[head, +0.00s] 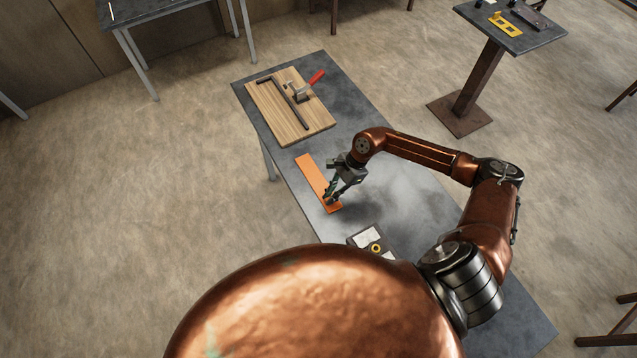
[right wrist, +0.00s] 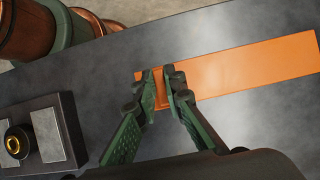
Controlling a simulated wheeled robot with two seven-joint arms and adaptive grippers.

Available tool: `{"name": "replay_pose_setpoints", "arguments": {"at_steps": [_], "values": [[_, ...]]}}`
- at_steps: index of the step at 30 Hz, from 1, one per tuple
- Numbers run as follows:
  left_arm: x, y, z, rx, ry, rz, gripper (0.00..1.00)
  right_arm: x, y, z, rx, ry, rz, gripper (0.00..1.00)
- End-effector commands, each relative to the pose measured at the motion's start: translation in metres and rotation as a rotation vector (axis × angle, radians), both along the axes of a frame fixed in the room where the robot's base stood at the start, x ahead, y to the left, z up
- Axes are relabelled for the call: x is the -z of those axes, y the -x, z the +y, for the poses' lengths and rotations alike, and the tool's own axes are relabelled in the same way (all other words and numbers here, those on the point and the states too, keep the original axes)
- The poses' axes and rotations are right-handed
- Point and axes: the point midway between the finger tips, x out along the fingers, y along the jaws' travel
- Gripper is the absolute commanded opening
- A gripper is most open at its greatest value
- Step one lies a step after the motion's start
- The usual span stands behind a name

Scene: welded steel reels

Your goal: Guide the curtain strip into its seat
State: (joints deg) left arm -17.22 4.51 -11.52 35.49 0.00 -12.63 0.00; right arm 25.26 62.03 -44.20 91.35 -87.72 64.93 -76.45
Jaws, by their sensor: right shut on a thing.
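The curtain strip appears to be the long flat orange strip (head: 312,176), lying along the left edge of the grey table. My right gripper (head: 331,199) is at its near end, fingers pointing down, shut on that end. In the right wrist view, the fingertips (right wrist: 161,86) close on the left end of the strip (right wrist: 250,64), and the rest runs off to the right. A dark block (head: 372,241) with pale pads and a gold-ringed knob sits nearer me; it also shows in the right wrist view (right wrist: 42,136). I cannot tell which part is the seat. My left gripper is out of view.
A wooden board (head: 314,134) lies at the table's far end, with a dark bent bar (head: 283,102) and a red-handled clamp (head: 303,91) on it. The grey table (head: 400,203) is clear right of the strip. A pedestal table (head: 536,40) stands at the back right.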

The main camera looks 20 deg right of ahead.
Motion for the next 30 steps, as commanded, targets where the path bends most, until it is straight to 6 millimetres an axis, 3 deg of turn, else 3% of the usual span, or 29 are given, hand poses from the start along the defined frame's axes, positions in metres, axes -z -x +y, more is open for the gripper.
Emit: {"name": "replay_pose_setpoints", "arguments": {"at_steps": [30], "values": [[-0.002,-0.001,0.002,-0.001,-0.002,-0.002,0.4,-0.012,0.0,0.0,0.0,0.0,-0.001,0.0]]}}
